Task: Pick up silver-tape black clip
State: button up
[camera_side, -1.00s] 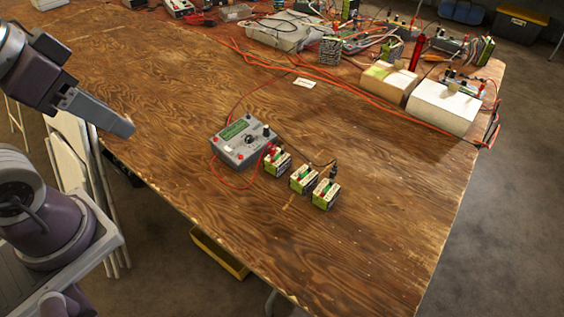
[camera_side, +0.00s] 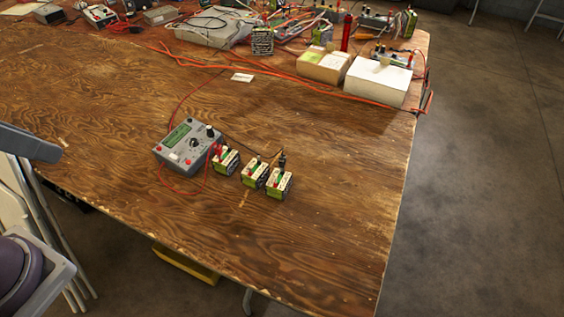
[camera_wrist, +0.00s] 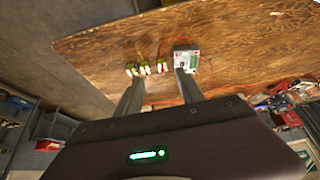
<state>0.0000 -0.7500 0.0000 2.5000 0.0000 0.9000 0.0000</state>
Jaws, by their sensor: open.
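A black clip (camera_side: 282,161) stands on the rightmost of the small green-and-white battery blocks in the side view. A black wire runs to it from the grey charger (camera_side: 188,144). Silver tape on it is too small to make out. A red clip (camera_side: 218,152) is at the leftmost block, beside the charger. My gripper (camera_wrist: 159,78) is open and empty in the wrist view, its two fingers apart. The blocks (camera_wrist: 145,68) and charger (camera_wrist: 187,60) show beyond the fingertips. In the side view only a grey part of my gripper shows at the left edge, well away from the clips.
A red wire loops on the wood table (camera_side: 310,240) around the charger. Two pale boxes (camera_side: 375,82), orange cords (camera_side: 290,78) and cluttered equipment fill the back. The table in front and right of the blocks is clear.

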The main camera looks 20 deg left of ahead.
jog(key=n+g+h, duration=0.4)
jog(key=n+g, duration=0.1)
jog(key=n, duration=1.3)
send_over(281, 156)
jog(key=a, duration=0.2)
notch_tip(281, 156, down, 24)
jog(key=shift+h, duration=0.3)
jog(key=x, duration=0.7)
jog(key=shift+s+a+f, duration=0.15)
jog(key=shift+s+f, duration=0.05)
jog(key=shift+f, duration=0.3)
grip_shut()
